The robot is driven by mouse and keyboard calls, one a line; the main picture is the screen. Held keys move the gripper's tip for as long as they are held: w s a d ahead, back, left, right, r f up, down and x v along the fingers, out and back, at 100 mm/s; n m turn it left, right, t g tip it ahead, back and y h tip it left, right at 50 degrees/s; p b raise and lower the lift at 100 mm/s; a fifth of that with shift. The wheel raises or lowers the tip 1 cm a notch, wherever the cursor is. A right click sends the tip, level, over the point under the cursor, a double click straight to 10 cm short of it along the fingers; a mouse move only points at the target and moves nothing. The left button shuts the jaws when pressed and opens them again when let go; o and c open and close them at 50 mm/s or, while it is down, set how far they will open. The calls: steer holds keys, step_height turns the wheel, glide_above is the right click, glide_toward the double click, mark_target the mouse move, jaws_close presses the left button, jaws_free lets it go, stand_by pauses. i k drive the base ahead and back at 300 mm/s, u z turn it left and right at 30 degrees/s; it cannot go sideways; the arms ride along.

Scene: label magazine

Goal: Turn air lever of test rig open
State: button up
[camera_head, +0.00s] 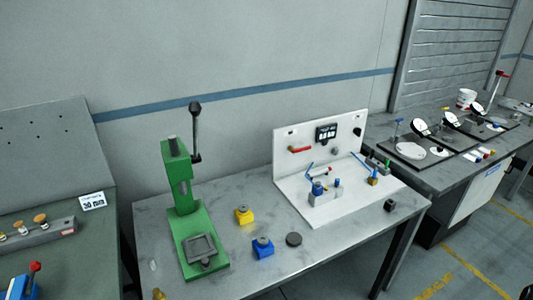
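The test rig is a white L-shaped stand (338,210) on the grey middle table. Its upright back panel carries a red lever (300,149), which lies roughly level, and a small dark display (326,133). A black knob is at the panel's right. Blue bent tubes or levers and small blue fittings (318,188) stand on its base. Which part is the air lever is not labelled legibly; the red lever is the clearest handle. My gripper is not in view, and nothing touches the rig.
A green press (184,195) with a black-knobbed handle stands left of the rig. A yellow block (243,215), a blue block (263,248) and a dark disc (294,239) lie between them. Benches (435,178) with gauges stand right; another bench stands left.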

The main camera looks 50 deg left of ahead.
mark_target(291, 148)
steer(key=u, duration=3.05)
steer(key=k, duration=0.9)
steer(key=z, duration=0.5)
steer(key=i, duration=0.45)
